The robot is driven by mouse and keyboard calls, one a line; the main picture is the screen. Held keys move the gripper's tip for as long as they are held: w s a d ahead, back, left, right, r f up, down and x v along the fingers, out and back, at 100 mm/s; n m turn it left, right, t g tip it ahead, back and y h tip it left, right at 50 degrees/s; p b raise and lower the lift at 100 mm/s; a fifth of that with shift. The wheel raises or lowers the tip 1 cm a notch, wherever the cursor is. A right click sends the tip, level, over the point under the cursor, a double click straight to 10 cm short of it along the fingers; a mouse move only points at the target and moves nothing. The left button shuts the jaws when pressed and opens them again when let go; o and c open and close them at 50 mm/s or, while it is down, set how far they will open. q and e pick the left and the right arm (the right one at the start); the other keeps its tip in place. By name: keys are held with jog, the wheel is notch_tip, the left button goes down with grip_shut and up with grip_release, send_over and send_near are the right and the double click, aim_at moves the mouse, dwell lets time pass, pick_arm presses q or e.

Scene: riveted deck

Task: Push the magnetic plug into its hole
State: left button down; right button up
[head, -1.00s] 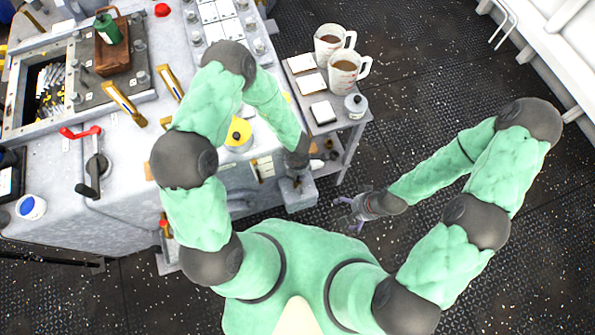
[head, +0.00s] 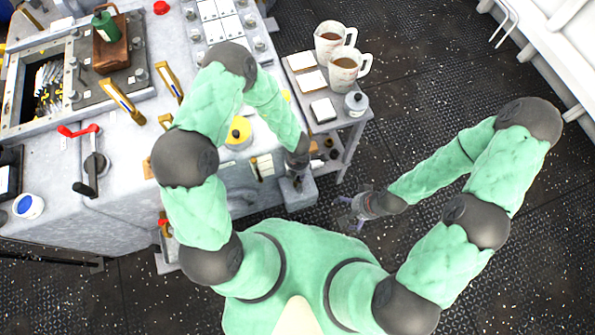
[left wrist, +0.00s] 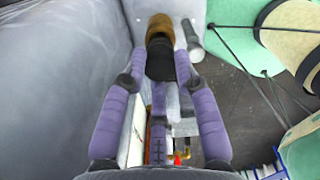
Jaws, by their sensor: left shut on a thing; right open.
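My left gripper (left wrist: 160,62), with purple fingers, is shut on a short cylinder with a black body and brown end, which looks like the magnetic plug (left wrist: 160,32). The brown end points away from the palm, near a grey surface. A grey cylindrical part stands just right of it. In the head view the left gripper is mostly hidden below its dark wrist, at the bench's right end. I cannot make out the hole in either view. My right gripper (head: 350,216) is open and empty, low above the dark floor, right of the bench.
The grey bench (head: 130,165) carries a red-handled lever (head: 80,131), yellow-handled parts and a yellow disc (head: 238,131). The floor to the right is open.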

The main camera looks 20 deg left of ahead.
pick_arm(q)
jog(key=shift+f+b, duration=0.45)
jog(key=shift+f, duration=0.3)
jog(key=c, duration=0.9)
grip_release()
jog(key=shift+o, duration=0.2)
jog(key=shift+r, duration=0.1)
notch_tip(320, 180, up, 12)
jog(key=shift+s, duration=0.1)
